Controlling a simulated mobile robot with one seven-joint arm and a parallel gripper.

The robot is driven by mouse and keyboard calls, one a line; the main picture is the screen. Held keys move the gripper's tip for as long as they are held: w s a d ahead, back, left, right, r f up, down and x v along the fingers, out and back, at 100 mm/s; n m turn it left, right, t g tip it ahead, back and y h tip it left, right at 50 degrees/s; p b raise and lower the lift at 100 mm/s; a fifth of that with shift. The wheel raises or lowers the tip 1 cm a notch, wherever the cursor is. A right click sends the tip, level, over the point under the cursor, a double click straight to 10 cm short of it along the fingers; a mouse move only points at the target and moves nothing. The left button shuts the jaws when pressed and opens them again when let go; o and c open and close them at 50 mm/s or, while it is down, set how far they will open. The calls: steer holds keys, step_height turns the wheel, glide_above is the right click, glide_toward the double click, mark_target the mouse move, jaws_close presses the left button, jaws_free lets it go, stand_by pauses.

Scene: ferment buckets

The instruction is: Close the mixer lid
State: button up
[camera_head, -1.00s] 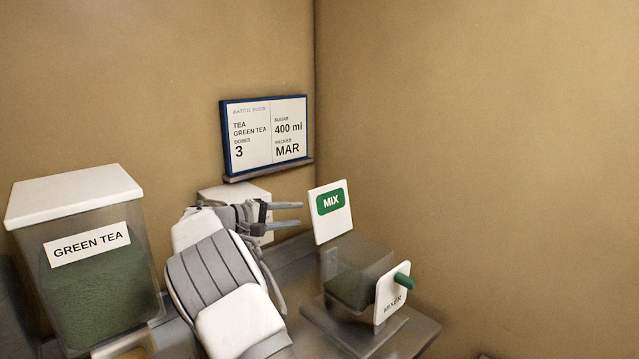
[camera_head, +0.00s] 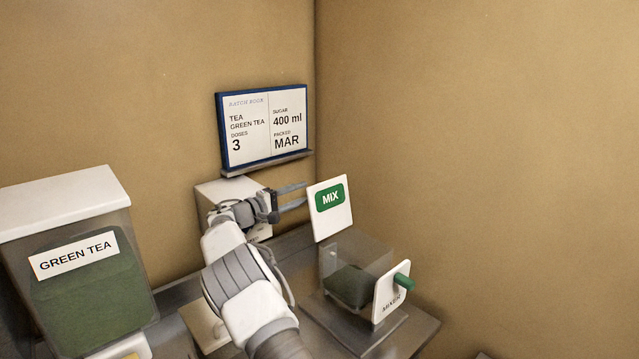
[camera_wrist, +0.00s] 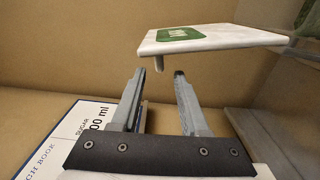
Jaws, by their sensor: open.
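A GREEN TEA bin (camera_head: 140,290) with a white lid stands at the left. A batch book board (camera_head: 265,128) hangs on the wall behind my gripper, above a white box (camera_head: 206,193). Walls close off the back and right.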

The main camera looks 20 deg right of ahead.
mark_target(320, 187)
steer(key=p+x, duration=0.1)
steer(key=x, duration=0.7)
steer(key=shift+p, duration=0.4)
steer(key=shift+c, duration=0.3)
jaws_close()
stand_by(0.6)
